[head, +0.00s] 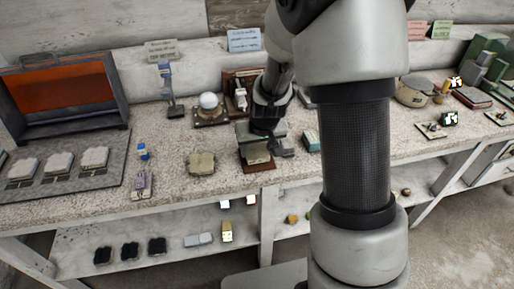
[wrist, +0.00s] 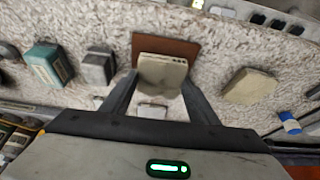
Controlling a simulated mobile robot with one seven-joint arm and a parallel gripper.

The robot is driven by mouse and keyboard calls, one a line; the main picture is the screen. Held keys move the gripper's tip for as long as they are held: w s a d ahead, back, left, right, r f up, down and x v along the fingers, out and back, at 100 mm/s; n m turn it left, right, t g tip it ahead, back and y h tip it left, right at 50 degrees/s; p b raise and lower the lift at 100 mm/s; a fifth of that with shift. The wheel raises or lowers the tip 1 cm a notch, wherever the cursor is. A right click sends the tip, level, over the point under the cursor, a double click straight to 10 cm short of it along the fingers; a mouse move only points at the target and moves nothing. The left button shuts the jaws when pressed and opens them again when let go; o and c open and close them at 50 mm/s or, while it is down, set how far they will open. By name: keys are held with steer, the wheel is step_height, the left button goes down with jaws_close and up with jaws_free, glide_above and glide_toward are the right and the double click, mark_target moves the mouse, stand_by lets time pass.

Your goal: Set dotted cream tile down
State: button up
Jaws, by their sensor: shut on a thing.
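The cream tile (wrist: 163,75) is between the two fingers of my gripper (wrist: 160,82) in the wrist view, and the gripper is shut on it. Small dark marks show near one edge of the tile. Behind it lies a flat reddish-brown square (wrist: 165,46), partly covered by the tile. In the head view the tile (head: 257,153) is under my gripper (head: 265,147), over the brown square (head: 260,167) near the bench's front edge. Whether the tile touches the square I cannot tell.
Another cream block (head: 201,163) lies on the speckled bench to the left. A teal box (head: 311,140) stands close on the right. A white sphere on a stand (head: 209,102) is behind. A tray with pale blocks (head: 78,166) is far left. Bare bench lies around the cream block.

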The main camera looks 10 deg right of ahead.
steer(key=shift+f+b, duration=0.4)
steer(key=shift+f, duration=0.1)
steer(key=o, duration=1.3)
steer(key=shift+r, duration=0.15)
steer(key=shift+r+p, duration=1.45)
steer(key=shift+r, duration=0.45)
